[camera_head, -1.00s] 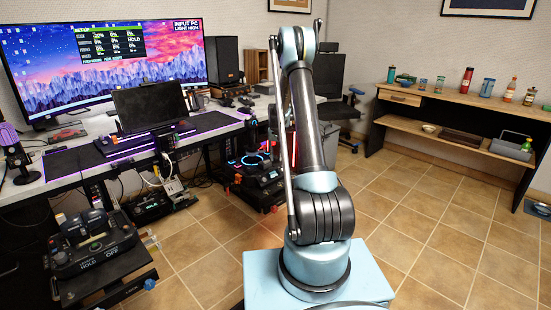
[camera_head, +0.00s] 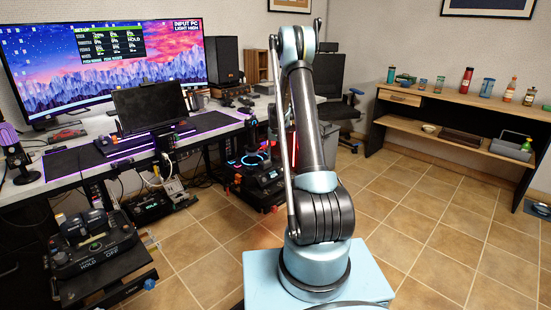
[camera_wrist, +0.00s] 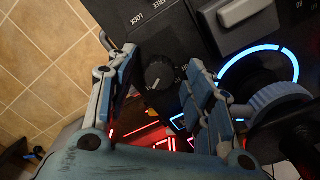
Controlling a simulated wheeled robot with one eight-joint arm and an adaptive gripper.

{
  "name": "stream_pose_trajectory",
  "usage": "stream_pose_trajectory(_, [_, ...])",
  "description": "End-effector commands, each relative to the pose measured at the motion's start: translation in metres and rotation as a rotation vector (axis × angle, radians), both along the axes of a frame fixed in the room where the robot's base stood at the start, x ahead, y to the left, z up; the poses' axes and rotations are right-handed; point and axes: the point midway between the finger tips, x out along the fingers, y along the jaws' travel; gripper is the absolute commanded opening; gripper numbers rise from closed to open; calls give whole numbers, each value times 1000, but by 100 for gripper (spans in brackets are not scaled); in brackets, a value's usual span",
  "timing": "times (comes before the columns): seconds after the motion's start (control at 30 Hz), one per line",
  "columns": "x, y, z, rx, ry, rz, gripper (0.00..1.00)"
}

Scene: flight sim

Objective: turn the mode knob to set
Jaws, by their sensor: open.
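In the wrist view a round black knob (camera_wrist: 160,76) with a pale pointer mark sits on a dark panel (camera_wrist: 112,12). The pointer seems to face the lower left of the picture. Small white tick marks surround the knob, and I cannot read a SET label beside it. My gripper (camera_wrist: 161,62) is open, with one finger on each side of the knob in the picture. I cannot tell whether either finger touches it. In the head view my gripper is hidden behind my arm, and the knob cannot be made out.
A glowing blue ring and a ribbed grey wheel (camera_wrist: 280,103) lie right of the fingers. A grey block-shaped lever (camera_wrist: 245,12) is above them. The head view shows the desk (camera_head: 210,128), a wide monitor (camera_head: 110,60) and another control unit (camera_head: 95,245) at lower left. Tiled floor lies clear at right.

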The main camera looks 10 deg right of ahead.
Motion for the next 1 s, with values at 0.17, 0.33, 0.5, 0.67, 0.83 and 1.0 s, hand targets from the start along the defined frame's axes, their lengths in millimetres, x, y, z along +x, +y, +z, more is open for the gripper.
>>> stream_pose_trajectory(0.17, [0,0,21,0,0,0,47])
stream_pose_trajectory(0.33, [-1,0,55,0,0,0,47])
stream_pose_trajectory(0.5, [-1,0,85,0,1,0,47])
stream_pose_trajectory(0.67, [-1,0,105,0,1,0,47])
stream_pose_trajectory(0.83, [0,0,115,0,1,0,47])
stream_pose_trajectory(1.0, [0,0,116,0,1,0,47])
